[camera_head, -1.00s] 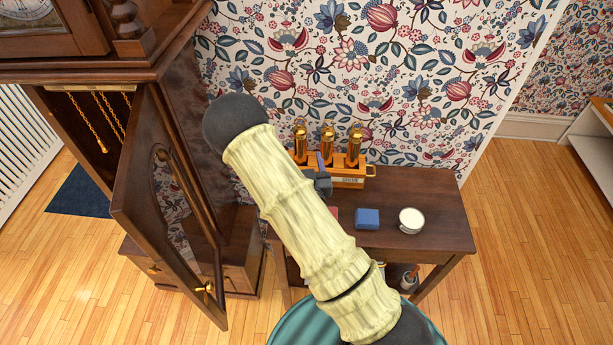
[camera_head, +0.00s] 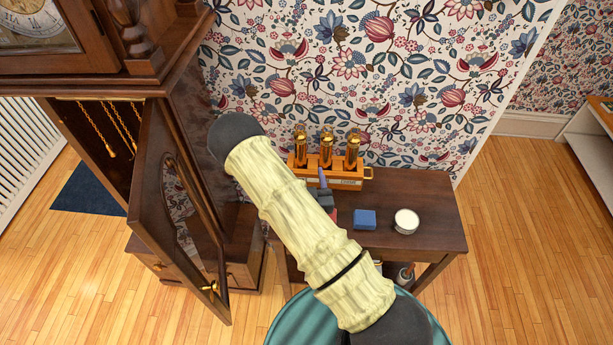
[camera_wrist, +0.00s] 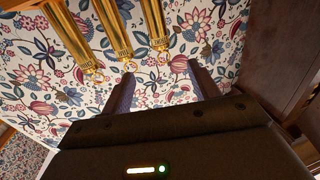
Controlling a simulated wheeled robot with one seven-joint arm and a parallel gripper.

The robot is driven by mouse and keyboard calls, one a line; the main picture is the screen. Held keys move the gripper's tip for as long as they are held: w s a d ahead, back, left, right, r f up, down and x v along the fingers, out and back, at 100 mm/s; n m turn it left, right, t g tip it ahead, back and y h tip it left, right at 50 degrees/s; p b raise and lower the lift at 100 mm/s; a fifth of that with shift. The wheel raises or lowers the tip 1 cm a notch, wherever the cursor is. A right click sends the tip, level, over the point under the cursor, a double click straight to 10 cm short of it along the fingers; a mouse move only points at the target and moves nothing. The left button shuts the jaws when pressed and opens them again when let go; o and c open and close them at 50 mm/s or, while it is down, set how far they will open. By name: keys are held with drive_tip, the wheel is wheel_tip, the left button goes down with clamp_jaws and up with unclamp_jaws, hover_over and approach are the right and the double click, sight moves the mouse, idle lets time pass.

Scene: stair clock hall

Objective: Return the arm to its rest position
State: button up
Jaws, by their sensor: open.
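My arm crosses the middle of the head view, with its pale sleeved links in front of the side table. My gripper (camera_head: 323,183) shows partly behind the arm, in front of the rack of brass weights. In the wrist view my gripper (camera_wrist: 158,80) has its two fingers apart, with only patterned wallpaper between them. It is open and empty. The brass weights (camera_wrist: 113,25) hang into the top left of the wrist view, apart from the fingers.
The tall clock (camera_head: 190,120) stands at left with its door (camera_head: 165,215) swung open. A wooden rack (camera_head: 345,180), a blue box (camera_head: 365,219) and a white-topped round tin (camera_head: 406,221) sit on the side table (camera_head: 435,200). Floor (camera_head: 530,250) at right is clear.

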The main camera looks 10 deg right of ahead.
idle(0.7)
drive_tip(key=s+d+r+n+g+y, duration=0.1)
drive_tip(key=s+r+g+y, duration=0.1)
drive_tip(key=s+r+g, duration=1)
drive_tip(key=s+g, duration=0.2)
drive_tip(key=g, duration=0.1)
drive_tip(key=shift+s+d, duration=0.15)
drive_tip(key=shift+d, duration=0.2)
